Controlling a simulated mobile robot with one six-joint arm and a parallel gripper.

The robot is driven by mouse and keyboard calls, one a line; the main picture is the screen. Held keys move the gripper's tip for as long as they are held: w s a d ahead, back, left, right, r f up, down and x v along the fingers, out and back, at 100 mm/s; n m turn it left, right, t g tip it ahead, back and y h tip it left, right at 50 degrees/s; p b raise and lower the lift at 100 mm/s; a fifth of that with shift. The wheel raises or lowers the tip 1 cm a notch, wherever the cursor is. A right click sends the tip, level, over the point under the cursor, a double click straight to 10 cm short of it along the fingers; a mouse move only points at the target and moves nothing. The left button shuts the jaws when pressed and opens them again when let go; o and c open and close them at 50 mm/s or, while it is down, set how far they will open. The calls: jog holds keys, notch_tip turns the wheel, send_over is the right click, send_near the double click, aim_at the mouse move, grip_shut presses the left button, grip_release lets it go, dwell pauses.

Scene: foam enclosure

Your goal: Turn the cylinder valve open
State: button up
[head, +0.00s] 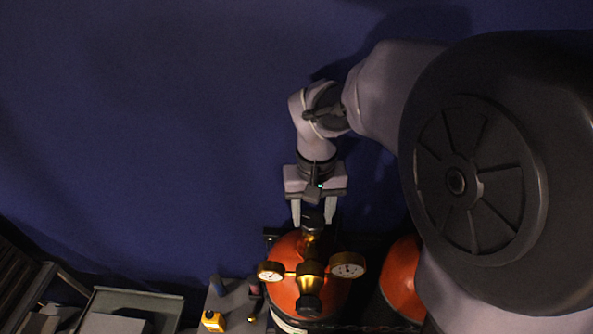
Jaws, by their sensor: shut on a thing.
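An orange gas cylinder (290,248) stands at the bottom middle of the head view, seen from above. A brass regulator (311,283) with a left gauge (270,271) and a right gauge (347,265) sits on its top. The dark cylinder valve (313,219) is behind the regulator, at the far side of the cylinder's top. My gripper (314,214) reaches down to the valve, with one light finger on each side of it, and is shut on it. The angle of the valve cannot be read here, and the fingers partly hide it.
A second orange cylinder (401,279) stands to the right, partly hidden by my arm. A yellow bottle (213,320) and a blue item (217,285) stand on a grey surface at the lower left. A grey tray (135,300) is farther left. The dark blue area at upper left is clear.

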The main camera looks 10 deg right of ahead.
aim_at(312, 219)
jog(key=n+p, duration=0.1)
jog(key=n, duration=0.5)
jog(key=shift+n, duration=0.3)
dwell(0.4)
jog(key=o, duration=1.4)
jog(key=shift+c, duration=0.2)
notch_tip(312, 219, up, 18)
jog(key=p, duration=0.1)
jog(key=shift+f+p, duration=0.25)
jog(key=shift+p, duration=0.1)
